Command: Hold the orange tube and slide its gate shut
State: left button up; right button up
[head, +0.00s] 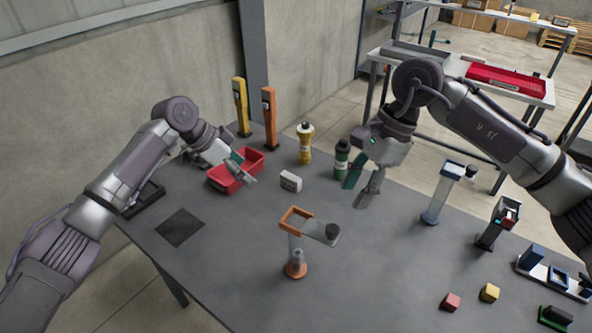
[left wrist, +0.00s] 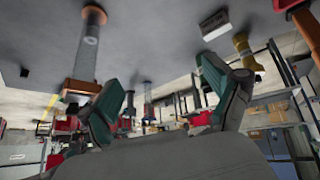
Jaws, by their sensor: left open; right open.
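The orange tube (head: 296,250) stands upright on the table, with a clear body, an orange base and an orange square collar on top. Its gate (head: 322,231), a pale plate with a dark knob, sticks out to the right of the collar. My left gripper (head: 247,172) is open and empty over the red bin, behind and left of the tube. My right gripper (head: 362,184) is open and empty, above and behind the tube to the right. In the left wrist view, the tube (left wrist: 88,50) appears upside down beyond my open left fingers (left wrist: 165,88).
A red bin (head: 222,181), white box (head: 291,181), yellow bottle (head: 305,145) and green bottle (head: 342,160) stand behind the tube. A blue tube (head: 436,200) and another dark tube (head: 493,232) stand right. Red (head: 450,302) and yellow (head: 489,292) blocks lie front right. Table around the orange tube is clear.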

pick_arm(q)
jog(key=s+d+r+m+g+y, duration=0.2)
jog(key=s+d+r+m, duration=0.3)
jog(key=d, duration=0.3)
notch_tip(320, 180, up, 5)
jog(key=m+y, duration=0.5)
jog(key=m, duration=0.1)
send_over(296, 220)
jog(key=s, duration=0.2)
notch_tip(296, 220, down, 14)
jog(key=shift+w+r, duration=0.1)
jog(key=shift+w, duration=0.05)
